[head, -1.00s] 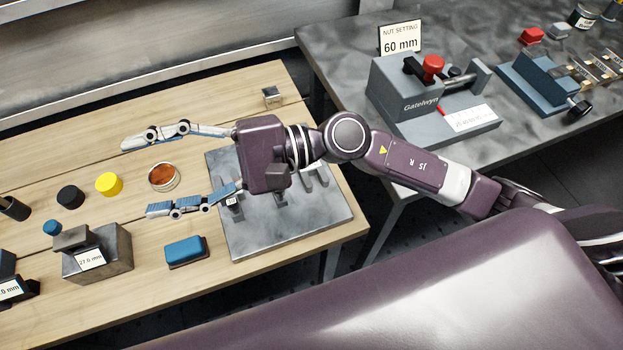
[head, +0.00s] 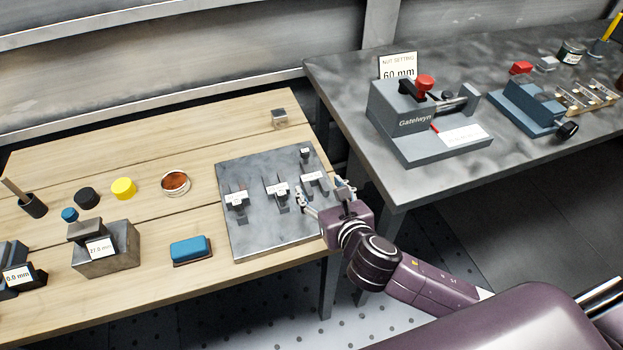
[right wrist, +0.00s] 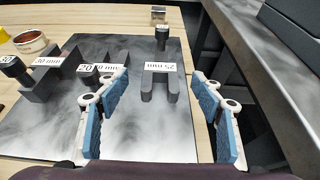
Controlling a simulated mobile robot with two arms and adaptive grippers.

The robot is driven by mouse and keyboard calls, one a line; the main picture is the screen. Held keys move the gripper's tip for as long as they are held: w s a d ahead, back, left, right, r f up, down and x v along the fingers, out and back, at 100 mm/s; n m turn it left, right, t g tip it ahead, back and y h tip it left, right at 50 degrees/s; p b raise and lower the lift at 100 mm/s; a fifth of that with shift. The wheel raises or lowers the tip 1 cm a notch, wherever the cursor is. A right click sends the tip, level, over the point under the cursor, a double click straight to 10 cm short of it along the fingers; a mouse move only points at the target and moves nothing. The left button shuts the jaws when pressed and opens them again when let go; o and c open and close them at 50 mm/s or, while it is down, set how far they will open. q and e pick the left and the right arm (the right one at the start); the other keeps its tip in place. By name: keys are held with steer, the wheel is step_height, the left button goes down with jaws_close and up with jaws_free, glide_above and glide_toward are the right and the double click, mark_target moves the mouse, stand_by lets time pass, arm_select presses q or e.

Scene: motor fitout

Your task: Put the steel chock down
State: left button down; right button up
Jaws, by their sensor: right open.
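A small steel block (head: 279,118), which looks like the steel chock, sits on the wooden table (head: 225,128) near its back right corner. It also shows at the top of the right wrist view (right wrist: 158,13), with nothing holding it. My right gripper (head: 322,190) is open, at the right edge of the grey plate (head: 285,238), apart from the block and nearer the front. In the right wrist view its blue-padded fingers (right wrist: 158,88) stand apart, with a fork-shaped gauge (right wrist: 160,88) just beyond and between them. My left gripper is out of view.
Other labelled fork gauges (head: 237,200) lie on the plate, with a small dark post (head: 305,156) at its back. A blue-topped pad (head: 191,250), round dish (head: 175,183) and yellow disc (head: 123,188) lie left. The grey bench (head: 430,170) with the Gatelwyn fixture (head: 415,125) stands right.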

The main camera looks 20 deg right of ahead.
mark_target(312, 177)
steer(key=x, duration=0.6)
steer(key=shift+w+f, duration=0.25)
steer(key=shift+f, duration=0.05)
steer(key=shift+s, duration=0.1)
jaws_close()
steer(key=shift+r, duration=0.15)
